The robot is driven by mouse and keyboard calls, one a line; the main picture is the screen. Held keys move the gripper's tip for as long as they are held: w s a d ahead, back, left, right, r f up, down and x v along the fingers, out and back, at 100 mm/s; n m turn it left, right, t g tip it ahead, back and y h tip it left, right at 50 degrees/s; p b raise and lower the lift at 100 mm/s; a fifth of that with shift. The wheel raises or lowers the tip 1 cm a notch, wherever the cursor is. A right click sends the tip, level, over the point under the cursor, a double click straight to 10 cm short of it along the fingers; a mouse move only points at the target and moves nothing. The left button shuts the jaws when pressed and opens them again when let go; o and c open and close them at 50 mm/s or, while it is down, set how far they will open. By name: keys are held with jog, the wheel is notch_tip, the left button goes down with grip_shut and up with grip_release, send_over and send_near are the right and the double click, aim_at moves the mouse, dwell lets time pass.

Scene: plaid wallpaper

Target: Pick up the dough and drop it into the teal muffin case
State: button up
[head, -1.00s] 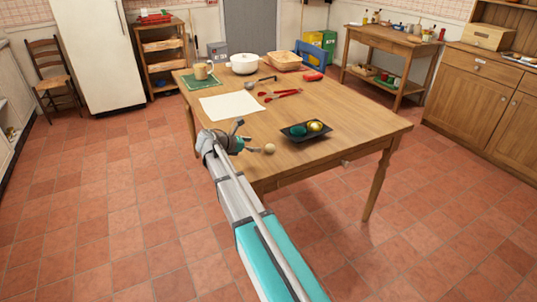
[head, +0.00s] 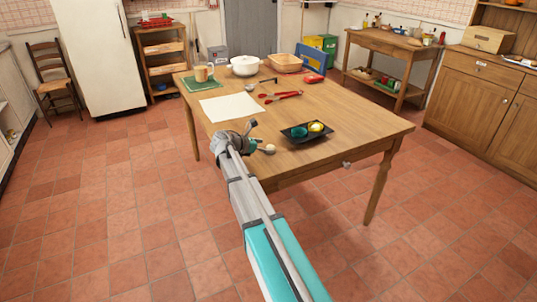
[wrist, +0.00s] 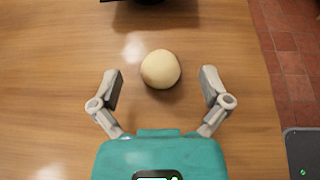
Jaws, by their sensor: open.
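The dough (head: 270,149) is a small pale ball on the wooden table near its front edge. In the wrist view the dough (wrist: 161,69) lies between and just ahead of the two fingertips, with clear gaps on both sides. My gripper (head: 258,136) is open and empty, low over the table edge beside the dough. The teal muffin case (head: 299,132) sits in the left part of a dark tray, right of the dough. Its inside is too small to make out.
The dark tray (head: 308,138) also holds a yellow case (head: 316,127). The table's right side is clear.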

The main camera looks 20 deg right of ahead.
jog(key=shift+x, duration=0.95)
jog(key=c, duration=1.2)
